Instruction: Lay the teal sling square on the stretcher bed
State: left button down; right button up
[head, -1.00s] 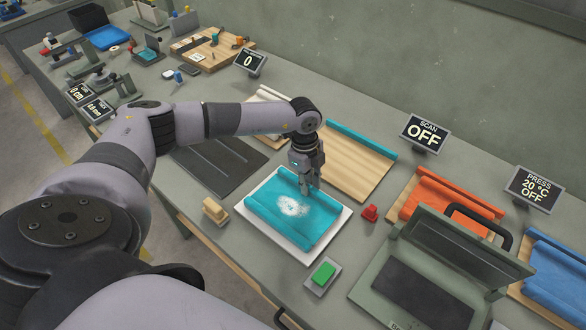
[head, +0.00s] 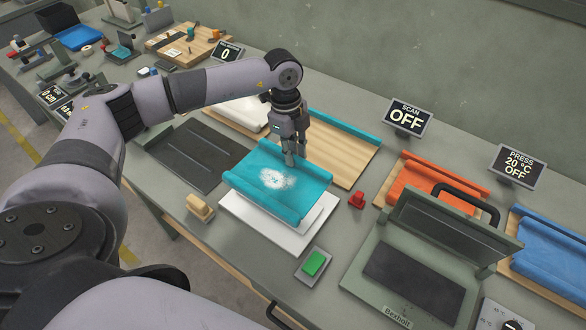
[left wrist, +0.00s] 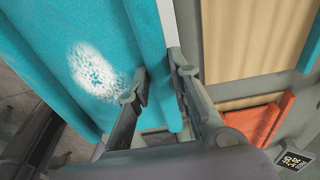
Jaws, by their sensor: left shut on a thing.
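The teal sling (head: 275,205), with rolled edges and a white speckled patch, is raised and slightly tilted above a white flat board (head: 262,236). My left gripper (head: 289,160) is shut on the sling's far edge, from above. In the left wrist view, the fingers (left wrist: 159,82) are on either side of the rolled edge of the sling (left wrist: 60,45). A dark grey flat bed with thin raised ridges (head: 195,155) lies empty to the left; I take it for the stretcher bed, but cannot be sure. My right gripper is out of view.
A wooden board with a teal rolled strip (head: 345,158) lies behind the sling. A tan block (head: 200,207), a green button (head: 314,263) and a red piece (head: 357,200) stand close by. An open press (head: 420,270) and an orange sling (head: 430,185) are to the right.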

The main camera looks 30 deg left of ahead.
pick_arm(q)
notch_tip(320, 180, up, 12)
jog(key=b, duration=0.2)
